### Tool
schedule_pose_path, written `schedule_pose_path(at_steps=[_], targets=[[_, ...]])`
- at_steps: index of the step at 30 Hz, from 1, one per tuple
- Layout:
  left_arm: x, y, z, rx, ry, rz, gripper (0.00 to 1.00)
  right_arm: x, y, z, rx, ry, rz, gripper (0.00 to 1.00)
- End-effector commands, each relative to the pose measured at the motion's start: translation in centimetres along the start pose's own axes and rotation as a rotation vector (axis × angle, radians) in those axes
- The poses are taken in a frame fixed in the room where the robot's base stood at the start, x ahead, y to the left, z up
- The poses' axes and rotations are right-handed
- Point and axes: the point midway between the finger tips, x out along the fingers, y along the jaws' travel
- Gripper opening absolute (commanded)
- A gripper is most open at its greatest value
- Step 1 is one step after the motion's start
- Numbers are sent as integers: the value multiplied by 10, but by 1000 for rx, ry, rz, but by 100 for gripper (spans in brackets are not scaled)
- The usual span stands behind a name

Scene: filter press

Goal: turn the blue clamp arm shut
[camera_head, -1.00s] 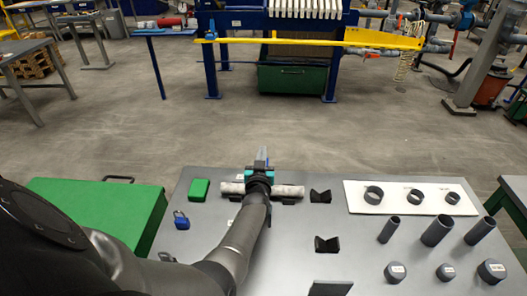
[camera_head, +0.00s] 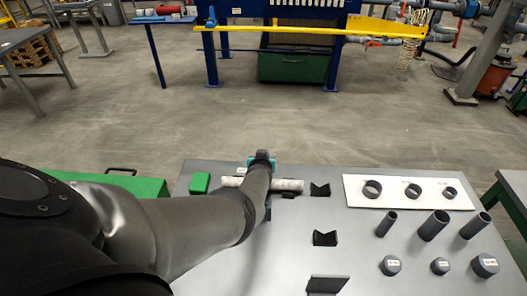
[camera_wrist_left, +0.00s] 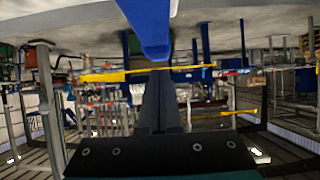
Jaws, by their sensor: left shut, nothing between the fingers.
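The blue clamp arm (camera_wrist_left: 150,25) comes down from the top of the left wrist view, with its lower end close to the dark fingers of my left gripper (camera_wrist_left: 158,85). Whether they touch, I cannot tell. The fingers are together with nothing between them. In the head view my left gripper (camera_head: 263,156) is at the far edge of the grey table, beyond the pale pipe (camera_head: 288,185). My own wrist and forearm hide the clamp arm and the middle of the pipe there. My right gripper is not in view.
The grey table (camera_head: 285,240) holds black V-blocks (camera_head: 325,238), a green block (camera_head: 200,183), a white board (camera_head: 400,200) with rings, and several dark tubes and caps on the right. A green surface (camera_head: 125,185) lies left. Open floor lies beyond the table.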

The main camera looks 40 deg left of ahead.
Motion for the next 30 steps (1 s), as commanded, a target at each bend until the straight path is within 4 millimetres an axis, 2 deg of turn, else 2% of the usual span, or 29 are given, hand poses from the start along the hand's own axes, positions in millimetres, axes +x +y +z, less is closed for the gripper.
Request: schedule_pose_path(at_steps=[30], targets=[[3,-1,6,0,-49,-2,0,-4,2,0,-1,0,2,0]])
